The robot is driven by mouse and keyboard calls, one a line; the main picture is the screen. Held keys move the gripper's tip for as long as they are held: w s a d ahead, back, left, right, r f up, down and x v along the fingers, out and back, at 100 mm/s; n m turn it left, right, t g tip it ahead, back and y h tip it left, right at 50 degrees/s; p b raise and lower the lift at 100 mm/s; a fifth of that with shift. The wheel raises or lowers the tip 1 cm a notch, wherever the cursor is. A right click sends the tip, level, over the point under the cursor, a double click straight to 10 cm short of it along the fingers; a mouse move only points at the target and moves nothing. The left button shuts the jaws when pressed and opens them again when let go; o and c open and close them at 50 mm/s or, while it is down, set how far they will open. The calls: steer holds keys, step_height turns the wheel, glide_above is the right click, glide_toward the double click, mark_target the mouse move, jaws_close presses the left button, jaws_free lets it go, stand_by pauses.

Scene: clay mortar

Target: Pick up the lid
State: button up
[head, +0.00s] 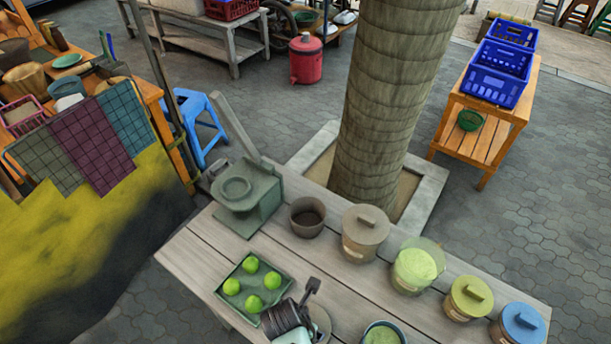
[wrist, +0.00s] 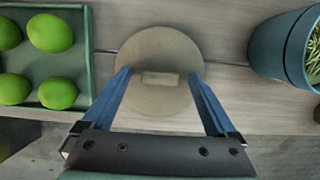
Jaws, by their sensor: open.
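The beige round lid (wrist: 158,48) lies flat on the wooden table, with a small block handle (wrist: 160,79) on top. In the wrist view my gripper (wrist: 160,74) is open, its two blue fingers on either side of the handle and over the lid's left and right edges. I cannot tell how high the fingertips are above the lid. In the head view the lid's pale rim (head: 323,322) shows partly behind my dark wrist, which hides the fingertips.
A green tray (wrist: 88,60) of limes is left of the lid. A teal pot with green herbs (wrist: 285,50) is to its right. A beige lidded pot (head: 365,232), an olive-lidded pot (head: 468,297), a blue-lidded pot (head: 520,324) and a brown bowl (head: 307,217) line the far side.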

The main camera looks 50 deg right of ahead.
steer(key=c, duration=1.4)
